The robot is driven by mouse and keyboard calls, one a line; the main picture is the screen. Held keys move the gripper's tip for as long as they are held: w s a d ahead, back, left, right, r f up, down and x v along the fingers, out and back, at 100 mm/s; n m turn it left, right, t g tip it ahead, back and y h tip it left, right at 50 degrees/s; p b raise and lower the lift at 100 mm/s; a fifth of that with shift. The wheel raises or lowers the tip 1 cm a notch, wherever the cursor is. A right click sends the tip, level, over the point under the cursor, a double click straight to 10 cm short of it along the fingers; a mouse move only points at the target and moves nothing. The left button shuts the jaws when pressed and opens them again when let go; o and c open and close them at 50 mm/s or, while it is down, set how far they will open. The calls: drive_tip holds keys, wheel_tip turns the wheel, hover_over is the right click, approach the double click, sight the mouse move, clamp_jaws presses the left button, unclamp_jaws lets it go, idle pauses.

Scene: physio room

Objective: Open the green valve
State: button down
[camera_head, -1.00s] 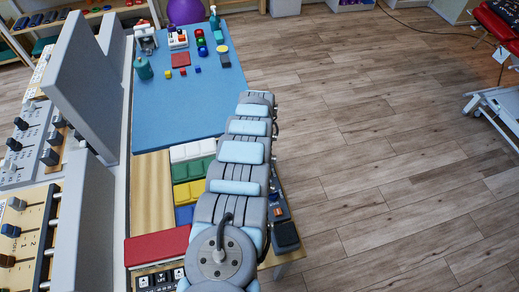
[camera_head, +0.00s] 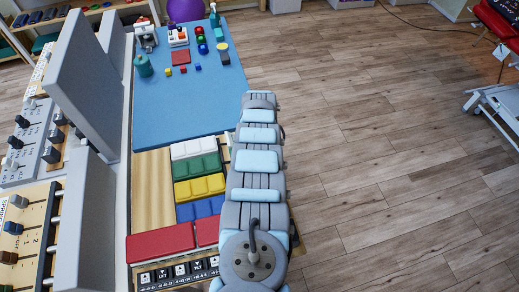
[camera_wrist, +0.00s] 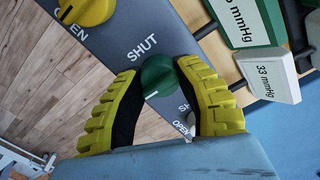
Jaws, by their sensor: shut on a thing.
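The green valve (camera_wrist: 158,75) is a round knob with a white pointer line on a dark grey panel in the wrist view. My gripper (camera_wrist: 157,71) has its two yellow ribbed fingers on either side of this knob and is shut on it. The word SHUT (camera_wrist: 142,48) is printed on the panel above the knob. Part of another SH label and an OPEN label (camera_wrist: 181,127) show below it, partly covered by my right finger. In the head view, the valve and my gripper are not visible.
A yellow knob (camera_wrist: 86,9) sits on the same panel at the upper left. A blue mat (camera_head: 185,110) bears small objects. Open wooden floor (camera_head: 380,150) lies at the right.

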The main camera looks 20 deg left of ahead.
drive_tip(key=shift+f, duration=0.1)
idle(0.3)
drive_tip(key=c, duration=0.6)
unclamp_jaws()
drive_tip(key=shift+w+a+r, duration=0.1)
drive_tip(key=shift+r, duration=5.95)
